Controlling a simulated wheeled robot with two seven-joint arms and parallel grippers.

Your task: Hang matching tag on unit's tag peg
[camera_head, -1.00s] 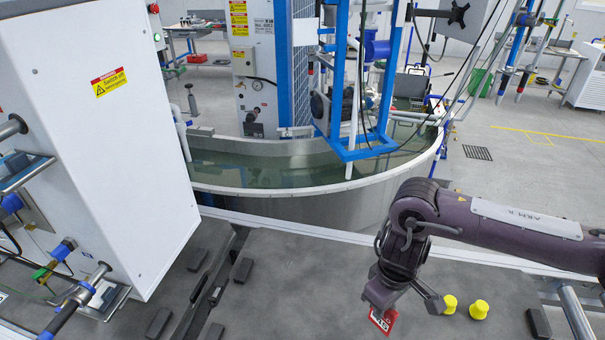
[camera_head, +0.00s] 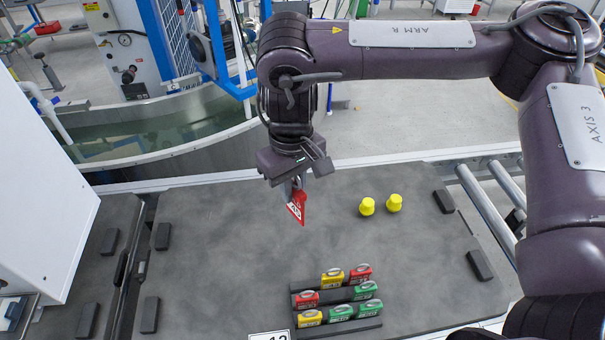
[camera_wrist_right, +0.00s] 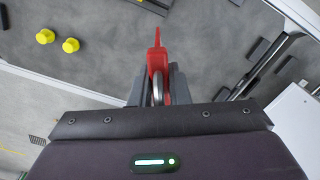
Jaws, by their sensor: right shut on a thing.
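My right gripper (camera_head: 297,186) is shut on a red tag (camera_head: 296,208) and holds it above the dark grey bench. The tag hangs tilted below the fingers, with a white label whose text I cannot read. In the right wrist view, the red tag (camera_wrist_right: 157,52) shows nearly edge-on between the fingers, with its metal ring at the jaws. A dark rack (camera_head: 364,325) at the front of the bench holds several red, yellow and green tags. My left gripper is not in view. I cannot make out a tag peg.
Two yellow caps (camera_head: 367,206) (camera_head: 394,202) stand on the bench right of the held tag. A white cabinet (camera_head: 40,200) stands at the left. Dark blocks (camera_head: 163,236) lie around the bench. A water tank (camera_head: 150,128) is behind. The bench middle is clear.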

